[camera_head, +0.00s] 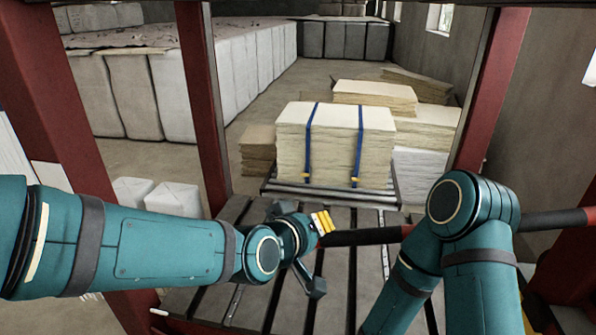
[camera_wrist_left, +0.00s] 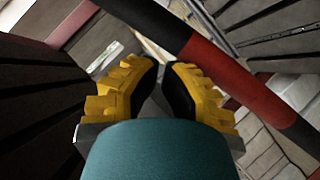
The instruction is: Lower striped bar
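The striped bar (camera_head: 555,219) is a round bar with red and black bands, running across the press opening at the front. Its left part, near the left gripper, is black with a red end. My left gripper (camera_head: 321,222), with yellow fingers, is at the bar's left part. In the left wrist view the bar (camera_wrist_left: 225,68) crosses diagonally just past the fingertips (camera_wrist_left: 162,66). The fingers are a little apart, with nothing seen held between them. My right arm crosses in front of the bar and hides part of it; its gripper is out of sight.
A pale stack of sheets (camera_head: 335,143) with two blue straps rests on a slatted platform (camera_head: 400,193) behind the bar. Red posts (camera_head: 203,100) frame the opening on both sides. More stacks (camera_head: 375,97) and wrapped bales (camera_head: 130,95) stand behind.

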